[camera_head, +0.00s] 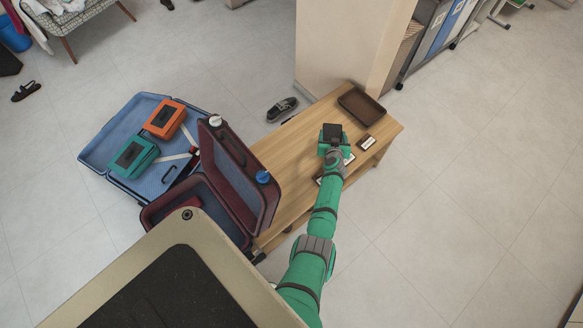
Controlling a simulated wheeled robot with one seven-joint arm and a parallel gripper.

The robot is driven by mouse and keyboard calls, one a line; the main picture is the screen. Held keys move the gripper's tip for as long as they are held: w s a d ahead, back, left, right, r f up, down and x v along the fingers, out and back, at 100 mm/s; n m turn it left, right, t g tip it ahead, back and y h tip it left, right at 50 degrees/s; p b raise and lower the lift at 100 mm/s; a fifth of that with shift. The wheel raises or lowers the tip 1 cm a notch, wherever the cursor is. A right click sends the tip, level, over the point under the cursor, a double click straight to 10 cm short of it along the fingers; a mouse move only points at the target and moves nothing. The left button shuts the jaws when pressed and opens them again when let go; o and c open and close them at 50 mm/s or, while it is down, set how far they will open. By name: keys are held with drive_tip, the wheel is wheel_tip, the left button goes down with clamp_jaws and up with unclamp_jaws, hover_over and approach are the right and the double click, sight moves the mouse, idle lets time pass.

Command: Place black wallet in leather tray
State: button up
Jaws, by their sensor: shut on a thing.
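The leather tray (345,97) is a dark brown, shallow, rectangular tray near the far right end of the wooden bench. My gripper (333,136) is at the end of the green arm, over the bench, just to the near left of the tray and apart from it. It is shut on a dark, squarish thing, which I take to be the black wallet (332,130). The fingertips are too small to make out, and my gripper and arm hide part of the bench below.
A small brown item with a white label (367,142) lies right of my gripper. Another small item (349,158) is partly hidden by my arm. A beige pillar (340,45) stands behind the bench.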

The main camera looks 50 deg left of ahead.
hover_over(298, 171)
drive_tip(key=shift+w+f, duration=0.15)
drive_tip(key=shift+f, duration=2)
wheel_tip(298, 171, down, 2)
drive_tip(key=shift+d+f, duration=0.1)
drive_tip(key=shift+s+f, duration=0.2)
drive_tip(key=shift+s, duration=0.1)
drive_tip(key=shift+f, duration=0.2)
drive_tip(key=o, duration=1.1)
drive_tip(key=shift+w, duration=0.1)
drive_tip(key=shift+c, duration=0.2)
